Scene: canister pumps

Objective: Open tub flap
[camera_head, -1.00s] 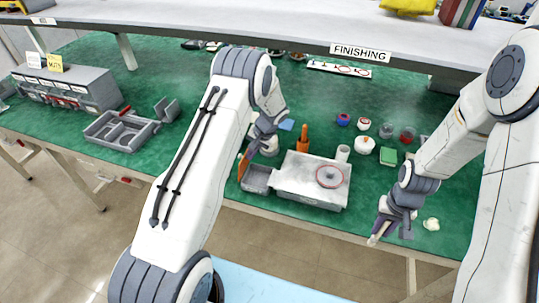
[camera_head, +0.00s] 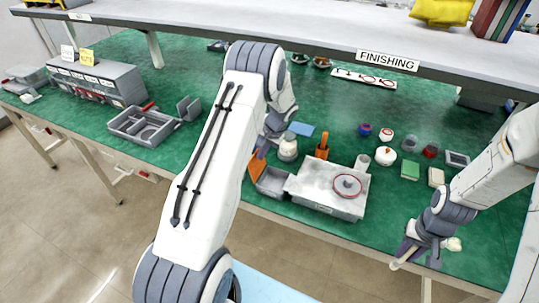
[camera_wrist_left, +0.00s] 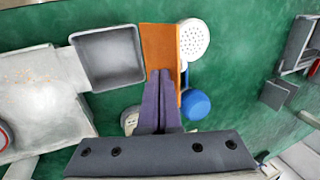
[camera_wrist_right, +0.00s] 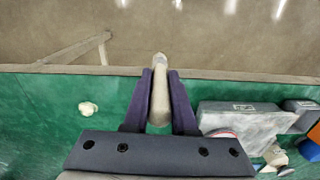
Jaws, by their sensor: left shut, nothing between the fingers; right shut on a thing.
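The small grey tub (camera_head: 273,182) stands beside the pale box-shaped unit, and its inside is uncovered. It also shows in the left wrist view (camera_wrist_left: 108,58). An orange flap (camera_wrist_left: 160,48) is at the tub's edge, raised clear of the opening; it also shows in the head view (camera_head: 255,167). My left gripper (camera_wrist_left: 164,73) is shut and empty, its tips over or against the flap; contact is unclear. My right gripper (camera_wrist_right: 160,75) is shut on a pale rod-like piece (camera_wrist_right: 159,100) near the table's front edge.
The pale unit (camera_head: 312,188) bears a red-ringed disc (camera_head: 347,186). A jar (camera_head: 288,148) and an orange bottle (camera_head: 322,147) stand behind. A blue cap (camera_wrist_left: 196,104) and a white perforated disc (camera_wrist_left: 194,40) lie near the flap. A grey divided tray (camera_head: 138,128) is at left.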

